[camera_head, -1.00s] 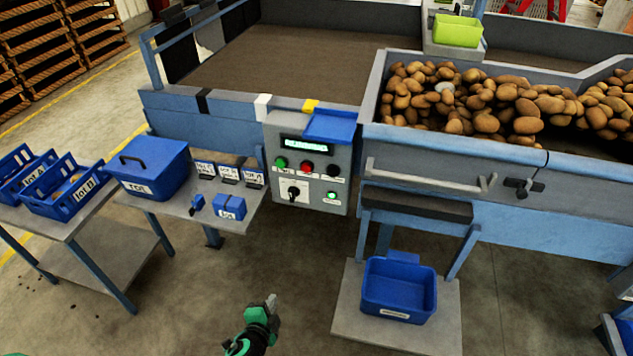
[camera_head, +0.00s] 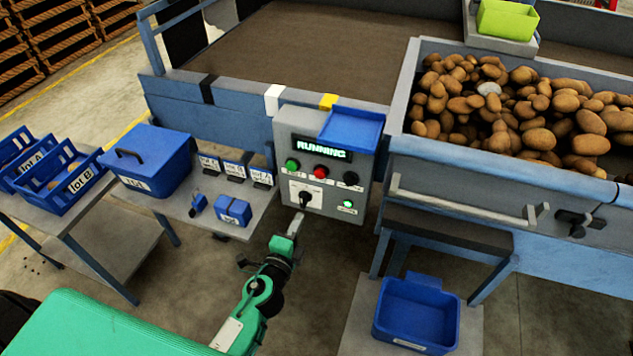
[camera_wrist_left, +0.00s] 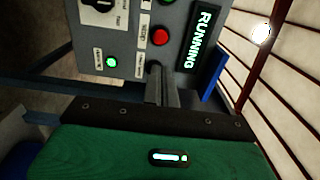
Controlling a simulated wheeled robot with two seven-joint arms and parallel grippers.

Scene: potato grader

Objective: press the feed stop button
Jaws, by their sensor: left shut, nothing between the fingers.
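The grey control box (camera_head: 330,188) stands at the front of the machine, with a lit display (camera_head: 320,148) reading RUNNING. Below the display sit a green button (camera_head: 292,164), a red button (camera_head: 321,171) and a black button (camera_head: 350,178). My left gripper (camera_head: 298,224) is shut and empty, just in front of the box's lower left. In the left wrist view its fingers (camera_wrist_left: 160,87) point at the box, near the red button (camera_wrist_left: 162,36); contact cannot be told. My right gripper is out of view.
A black rotary knob (camera_head: 305,198) and a lit green lamp (camera_head: 347,206) are on the lower box. A blue tray (camera_head: 351,131) is at its top right. A side table with blue boxes (camera_head: 234,211) stands left, a blue bin (camera_head: 415,312) low right.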

